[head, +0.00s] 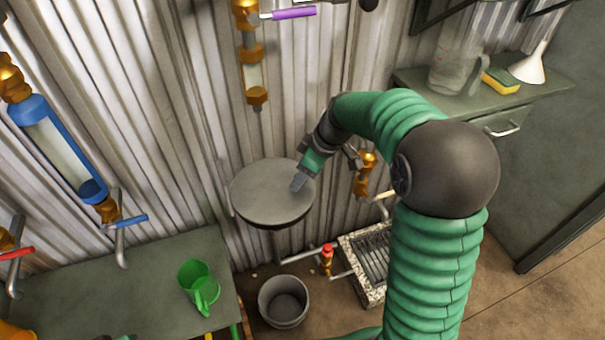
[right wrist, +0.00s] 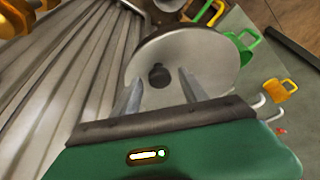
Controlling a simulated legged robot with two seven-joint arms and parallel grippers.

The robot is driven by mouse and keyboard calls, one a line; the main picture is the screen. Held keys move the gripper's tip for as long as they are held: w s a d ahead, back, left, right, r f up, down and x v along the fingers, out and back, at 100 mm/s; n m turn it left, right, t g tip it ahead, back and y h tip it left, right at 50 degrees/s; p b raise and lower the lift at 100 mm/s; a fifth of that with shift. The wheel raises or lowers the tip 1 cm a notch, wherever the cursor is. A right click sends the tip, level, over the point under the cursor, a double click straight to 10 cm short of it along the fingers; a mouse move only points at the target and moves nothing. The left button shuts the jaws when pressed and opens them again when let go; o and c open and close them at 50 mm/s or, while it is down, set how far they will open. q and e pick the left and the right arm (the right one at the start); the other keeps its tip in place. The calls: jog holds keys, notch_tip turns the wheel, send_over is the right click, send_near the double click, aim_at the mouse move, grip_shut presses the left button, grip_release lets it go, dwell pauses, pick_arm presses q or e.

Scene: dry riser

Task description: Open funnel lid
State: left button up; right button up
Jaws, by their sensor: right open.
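The round grey funnel lid (head: 258,201) lies flat on top of the funnel by the corrugated wall in the head view. My right gripper (head: 299,183) reaches in from the right and is over the lid's right part. In the right wrist view the lid (right wrist: 210,60) fills the upper middle, with a small dark knob or hole (right wrist: 158,72) between the two spread fingers. The right gripper (right wrist: 160,78) is open and empty. I cannot tell whether the fingertips touch the lid. My left gripper is not in view.
A grey bucket (head: 284,302) stands on the floor below the lid. A bench (head: 130,285) with a green cup (head: 199,287) is at lower left. A blue-framed sight tube (head: 58,150) and a purple-handled valve (head: 290,13) are on the wall. A shelf (head: 540,90) is at right.

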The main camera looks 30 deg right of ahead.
grip_shut()
jog(key=shift+d+r, duration=0.1)
dwell(1.2)
